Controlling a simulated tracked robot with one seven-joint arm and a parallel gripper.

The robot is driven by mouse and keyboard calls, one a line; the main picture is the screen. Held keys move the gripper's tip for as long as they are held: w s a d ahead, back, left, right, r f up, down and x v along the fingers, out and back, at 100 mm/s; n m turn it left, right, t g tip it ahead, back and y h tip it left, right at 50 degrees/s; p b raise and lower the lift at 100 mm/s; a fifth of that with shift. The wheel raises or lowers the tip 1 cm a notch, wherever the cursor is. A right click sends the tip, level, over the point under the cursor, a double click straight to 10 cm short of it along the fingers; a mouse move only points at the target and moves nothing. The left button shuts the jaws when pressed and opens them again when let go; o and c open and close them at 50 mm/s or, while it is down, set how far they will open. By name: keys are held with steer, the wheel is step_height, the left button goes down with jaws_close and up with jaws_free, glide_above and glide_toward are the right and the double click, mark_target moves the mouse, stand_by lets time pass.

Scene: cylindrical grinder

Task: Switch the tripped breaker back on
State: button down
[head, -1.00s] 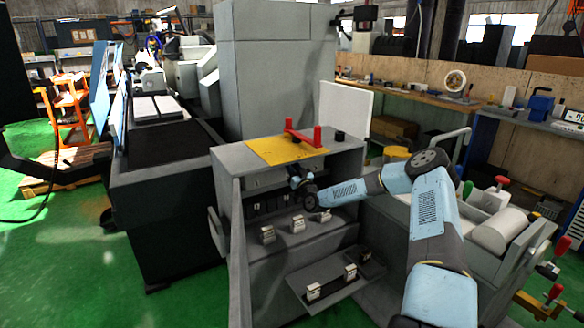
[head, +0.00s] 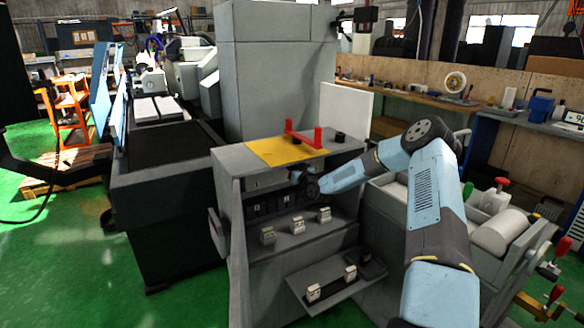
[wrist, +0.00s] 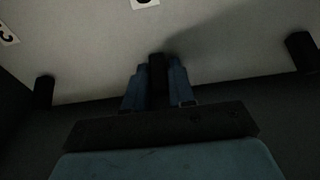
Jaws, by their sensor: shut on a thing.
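The open grey cabinet (head: 228,162) stands in the middle of the head view, with a row of dark breakers (head: 257,207) on its inner back panel. My gripper (head: 297,177) reaches into the upper right of the cabinet; its fingertips are hard to make out there. In the wrist view, the blue fingers of my gripper (wrist: 158,78) are shut on a black breaker lever (wrist: 158,68), in front of a pale panel. Similar dark levers stand apart to the left (wrist: 44,92) and right (wrist: 302,52). The lever's on or off position cannot be told.
Several small silver modules (head: 298,224) stand on the cabinet's shelf, and more sit on the lower tray (head: 330,284). A yellow plate (head: 275,151) and a red handle (head: 304,138) are on top. The open door (head: 238,250) borders the left side.

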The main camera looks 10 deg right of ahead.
steer(key=shift+r, duration=0.1)
stand_by(0.3)
steer(key=c, duration=1)
jaws_free()
steer(key=shift+c, duration=0.2)
steer(key=v, duration=1.3)
steer(key=shift+s, duration=0.3)
steer(key=shift+d, duration=0.15)
